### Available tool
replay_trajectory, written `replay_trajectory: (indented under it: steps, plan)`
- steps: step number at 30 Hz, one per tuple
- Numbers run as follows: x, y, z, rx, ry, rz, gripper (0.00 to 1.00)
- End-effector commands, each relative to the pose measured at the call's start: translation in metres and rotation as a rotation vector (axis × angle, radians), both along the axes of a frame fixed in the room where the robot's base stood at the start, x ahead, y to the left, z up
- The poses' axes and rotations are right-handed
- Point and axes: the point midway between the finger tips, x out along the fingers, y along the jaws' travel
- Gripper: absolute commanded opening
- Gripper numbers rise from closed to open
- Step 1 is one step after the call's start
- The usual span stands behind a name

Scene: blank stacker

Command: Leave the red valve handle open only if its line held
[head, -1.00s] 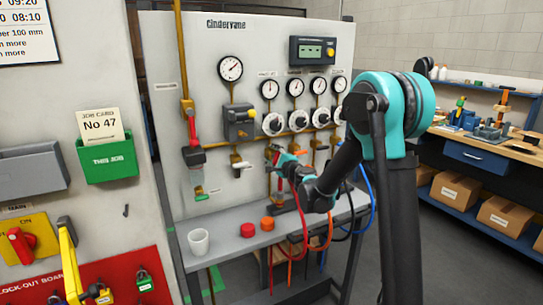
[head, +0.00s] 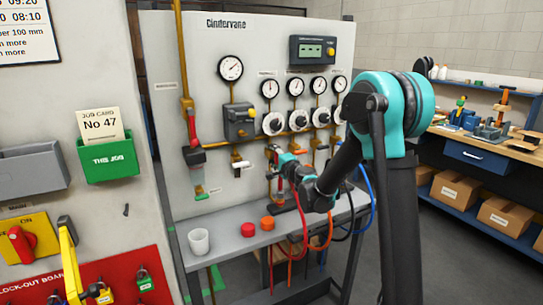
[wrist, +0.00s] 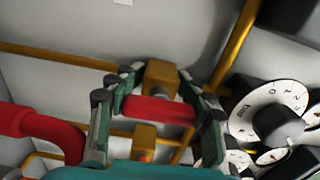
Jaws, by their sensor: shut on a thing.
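The red valve handle (wrist: 158,110) lies crosswise between the two fingers in the wrist view, in front of a brass valve body (wrist: 160,76). My gripper (wrist: 157,106) is shut on it, with a finger at each end. In the head view my gripper (head: 272,154) is at the panel (head: 210,60), low in the row of brass lines, and mostly hides the handle. Several round gauges (head: 270,87) stand above white dials (head: 272,123). Their needles are too small to read surely. Whether the valve is open I cannot tell.
A shelf (head: 225,222) below the panel holds a white cup (head: 199,241), a red cap (head: 248,230) and an orange cap (head: 267,223). Red, orange, black and blue hoses hang near my arm. A green tray (head: 107,160) holds job card No 47.

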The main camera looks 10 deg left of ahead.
Motion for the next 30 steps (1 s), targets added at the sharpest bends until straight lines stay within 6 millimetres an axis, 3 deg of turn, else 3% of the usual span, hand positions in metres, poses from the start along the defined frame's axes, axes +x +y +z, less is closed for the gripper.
replay_trajectory:
  steps: [5, 6, 11, 23, 30]
  plan:
    - [-0.001, 0.0, -0.001, -0.002, -0.001, 0.002, 0.2]
    - [-0.001, 0.0, -0.001, -0.002, -0.001, 0.002, 0.53]
    - [-0.001, 0.0, 0.0, -0.001, -0.001, 0.001, 0.73]
    - [-0.005, -0.003, 0.0, 0.0, 0.0, 0.0, 0.74]
    - [-0.037, -0.025, 0.0, 0.0, 0.0, 0.0, 0.74]
